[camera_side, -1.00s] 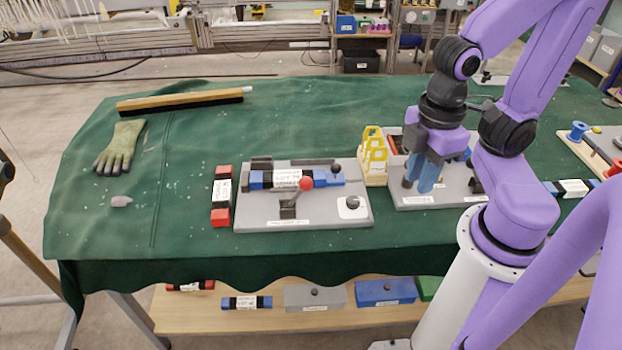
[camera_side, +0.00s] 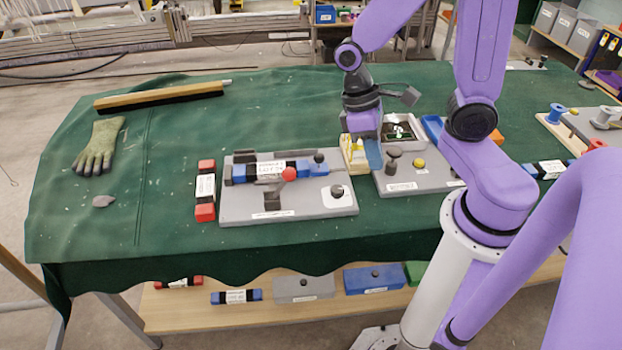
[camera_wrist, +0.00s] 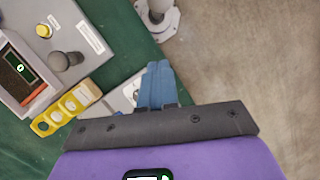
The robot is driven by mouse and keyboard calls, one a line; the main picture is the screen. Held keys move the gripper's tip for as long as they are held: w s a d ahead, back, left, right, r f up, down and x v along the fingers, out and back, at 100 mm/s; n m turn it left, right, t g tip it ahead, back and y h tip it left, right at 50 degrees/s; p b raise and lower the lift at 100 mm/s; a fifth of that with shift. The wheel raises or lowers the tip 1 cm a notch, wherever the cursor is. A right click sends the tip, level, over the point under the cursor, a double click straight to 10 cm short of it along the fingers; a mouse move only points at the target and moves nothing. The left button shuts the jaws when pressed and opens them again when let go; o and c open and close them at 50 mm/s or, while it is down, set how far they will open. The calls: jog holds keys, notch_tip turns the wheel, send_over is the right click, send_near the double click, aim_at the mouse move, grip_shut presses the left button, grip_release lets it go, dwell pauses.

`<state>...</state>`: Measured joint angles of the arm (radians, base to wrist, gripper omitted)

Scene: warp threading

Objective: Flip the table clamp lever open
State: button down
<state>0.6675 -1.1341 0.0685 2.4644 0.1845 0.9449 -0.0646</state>
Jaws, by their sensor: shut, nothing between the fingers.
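The table clamp is on a grey base plate (camera_side: 245,208) near the middle of the table in the side view. Its lever has a red ball knob (camera_side: 289,174) beside a blue bar (camera_side: 302,167) with a white label. My gripper (camera_side: 373,157) is shut and empty, with blue fingers pointing down, to the right of the clamp by the yellow rack. In the wrist view the shut fingers (camera_wrist: 157,85) show in front of a grey plate (camera_wrist: 121,99) that is mostly hidden by the gripper. The red knob is not visible there.
The yellow rack (camera_side: 352,160) stands between the clamp plate and another grey plate (camera_side: 425,178) with a dark knob (camera_side: 393,160) and yellow button. A red-ended block (camera_side: 205,190) lies left of the clamp. A glove (camera_side: 98,147) and brush (camera_side: 160,96) lie farther left.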

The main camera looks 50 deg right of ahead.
jog(key=d+f+m+t+y, duration=0.1)
jog(key=f+m+t+y, duration=0.3)
jog(key=m, duration=0.6)
jog(key=w+d+f+m+t+y, duration=0.1)
jog(key=f+m+t+y, duration=0.3)
jog(key=m, duration=0.6)
jog(key=w+d+f+m+t+y, duration=0.1)
jog(key=f+m+t+y, duration=0.3)
jog(key=m, duration=0.5)
jog(key=shift+d+m+t+y, duration=0.4)
jog(key=shift+d+t+y, duration=0.1)
jog(key=shift+y, duration=0.1)
jog(key=m+t+h, duration=0.1)
jog(key=m+t, duration=0.1)
jog(key=f+m+t+h, duration=0.1)
jog(key=m+t, duration=0.1)
jog(key=shift+a+m+t+h, duration=0.1)
jog(key=shift+m+t+h, duration=0.3)
